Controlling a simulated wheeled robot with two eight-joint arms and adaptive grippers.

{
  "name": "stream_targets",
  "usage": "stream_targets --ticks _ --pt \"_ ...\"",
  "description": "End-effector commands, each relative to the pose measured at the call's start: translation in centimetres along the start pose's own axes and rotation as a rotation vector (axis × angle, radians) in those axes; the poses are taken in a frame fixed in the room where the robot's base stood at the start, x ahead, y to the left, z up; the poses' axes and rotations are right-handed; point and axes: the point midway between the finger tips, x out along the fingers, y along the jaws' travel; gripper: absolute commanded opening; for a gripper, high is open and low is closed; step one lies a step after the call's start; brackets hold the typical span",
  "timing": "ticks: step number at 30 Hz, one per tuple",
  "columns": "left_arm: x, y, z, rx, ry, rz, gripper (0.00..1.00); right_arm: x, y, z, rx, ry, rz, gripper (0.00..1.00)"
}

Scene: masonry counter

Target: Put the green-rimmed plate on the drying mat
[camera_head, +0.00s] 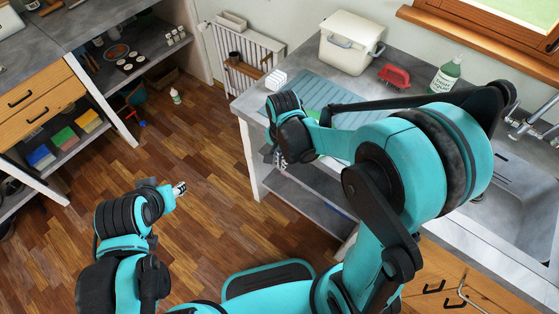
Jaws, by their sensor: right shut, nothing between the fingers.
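The drying mat (335,97) is a pale blue ribbed sheet on the grey counter, partly covered by my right arm. A small green patch (313,114) shows on the mat beside my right wrist. It looks like part of the green-rimmed plate, but my arm hides most of it. My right gripper (270,157) is shut and empty, pointing down at the counter's front-left edge and mostly hidden behind its wrist. My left gripper (181,188) is over the wooden floor, away from the counter. Its fingers are too small to tell whether they are open.
A white bin (350,43), a red object (394,76) and a green soap bottle (446,75) stand behind the mat. The sink (520,190) is at right. A white radiator (247,62) stands left of the counter.

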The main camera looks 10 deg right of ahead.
Motion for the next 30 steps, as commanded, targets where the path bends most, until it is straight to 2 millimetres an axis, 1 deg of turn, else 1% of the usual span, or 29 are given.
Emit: stream_targets --ticks 1,6,17,20,23,27,30 --pt "0.1 0.0 0.1 0.0 0.0 0.0 0.4 0.0 0.1 -0.8 0.003 -0.001 0.0 0.0" --pt "0.3 0.0 0.2 0.0 0.0 0.0 0.4 -0.1 0.0 -2.2 0.0 -0.001 0.0 0.0" --pt "0.3 0.0 0.2 0.0 0.0 0.0 0.4 -0.2 0.0 -2.5 -0.001 -0.001 0.0 0.0" --pt "0.3 0.0 0.2 0.0 0.0 0.0 0.4 -0.1 0.0 -2.9 0.001 0.0 0.0 0.0" --pt "0.5 0.0 0.3 0.0 0.0 0.0 0.4 -0.1 0.0 -4.7 0.004 0.0 0.0 0.0" --pt "0.6 0.0 0.4 0.0 0.0 0.0 0.4 -0.1 0.0 -7.7 0.004 0.0 0.0 0.0" --pt "0.6 0.0 0.4 0.0 0.0 0.0 0.4 -0.1 0.0 -9.0 0.002 0.0 0.0 0.0"
